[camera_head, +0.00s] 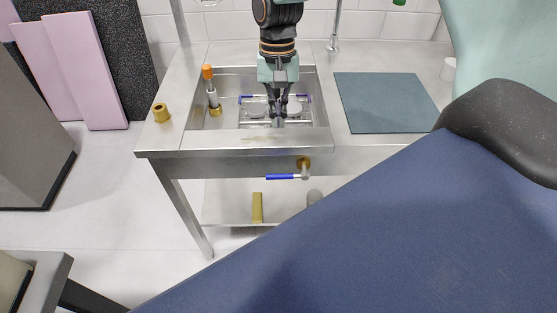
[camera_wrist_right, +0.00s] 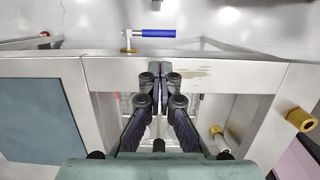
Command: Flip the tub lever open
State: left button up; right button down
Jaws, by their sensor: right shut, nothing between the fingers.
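The tub lever (camera_head: 280,177) has a blue handle and sits on a brass valve (camera_head: 303,163) on the front face of the steel tub (camera_head: 245,142). The handle lies level and points left in the head view. In the right wrist view the blue lever (camera_wrist_right: 158,33) shows beyond the tub's front rim, pointing right from its brass fitting. My right gripper (camera_head: 278,122) hangs over the tub basin, behind the front rim and apart from the lever. Its fingers are shut and empty, and they also show in the right wrist view (camera_wrist_right: 156,75). My left gripper is out of view.
In the basin stand an orange-capped tool (camera_head: 208,73) at left and a wire rack with blue ends (camera_head: 305,98). A grey-blue mat (camera_head: 385,102) lies right. Floor before the lever is open at left.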

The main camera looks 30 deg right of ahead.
aim_at(285, 177)
jog(key=f+b, duration=0.1)
jog(key=f, duration=0.3)
jog(key=s+a+f, duration=0.1)
jog(key=f, duration=0.4)
jog(key=s+f+b, duration=0.1)
jog(key=f, duration=0.3)
jog(key=shift+s+a+f+b, duration=0.1)
jog(key=shift+a+f+b, duration=0.1)
jog(key=shift+b, duration=0.15)
jog(key=shift+f, duration=0.25)
jog(key=shift+a+f+p, duration=0.2)
jog(key=shift+f+p, duration=0.1)
jog(key=shift+f, duration=0.15)
